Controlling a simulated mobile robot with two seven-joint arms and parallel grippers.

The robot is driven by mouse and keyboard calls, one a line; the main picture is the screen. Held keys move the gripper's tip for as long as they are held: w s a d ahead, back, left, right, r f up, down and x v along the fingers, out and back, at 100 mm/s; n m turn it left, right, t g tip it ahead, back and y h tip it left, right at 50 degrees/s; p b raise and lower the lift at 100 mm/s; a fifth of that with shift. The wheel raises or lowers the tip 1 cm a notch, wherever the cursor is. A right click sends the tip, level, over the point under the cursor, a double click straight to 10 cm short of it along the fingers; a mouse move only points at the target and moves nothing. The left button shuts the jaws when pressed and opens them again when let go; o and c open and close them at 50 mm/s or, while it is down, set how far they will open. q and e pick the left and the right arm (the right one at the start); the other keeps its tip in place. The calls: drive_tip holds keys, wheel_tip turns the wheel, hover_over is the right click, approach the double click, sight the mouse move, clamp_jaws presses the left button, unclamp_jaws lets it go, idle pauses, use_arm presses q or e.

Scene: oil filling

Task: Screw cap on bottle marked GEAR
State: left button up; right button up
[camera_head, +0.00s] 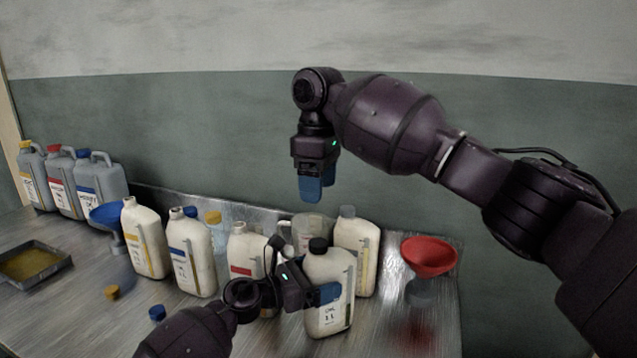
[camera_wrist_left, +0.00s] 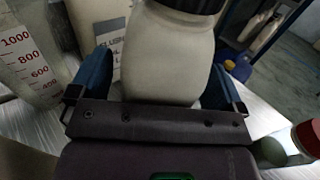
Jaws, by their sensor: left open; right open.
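A white bottle (camera_head: 329,312) with a black cap (camera_head: 318,245) stands upright at the front of the bench; its label is too small to read. My left gripper (camera_head: 326,293) is open, with its blue fingers on either side of this bottle's body. The left wrist view shows the bottle (camera_wrist_left: 165,60) between the spread fingers, its black cap cut off at the top. My right gripper (camera_head: 316,187) is open and empty, pointing down in the air above the bottles. I cannot read the word GEAR on any bottle. A yellow cap (camera_head: 112,293) and a blue cap (camera_head: 157,313) lie loose on the bench.
White bottles with yellow (camera_head: 147,245), blue (camera_head: 193,262) and red (camera_head: 243,250) labels stand left. A grey-capped bottle (camera_head: 357,245) and a measuring jug (camera_head: 305,228) stand behind. A red funnel (camera_head: 428,255) is right; a tray (camera_head: 35,262) and grey canisters (camera_head: 98,180) are far left.

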use_arm(q)
drive_tip(key=v, duration=1)
drive_tip(key=shift+s+a, duration=0.15)
drive_tip(key=shift+a, duration=0.25)
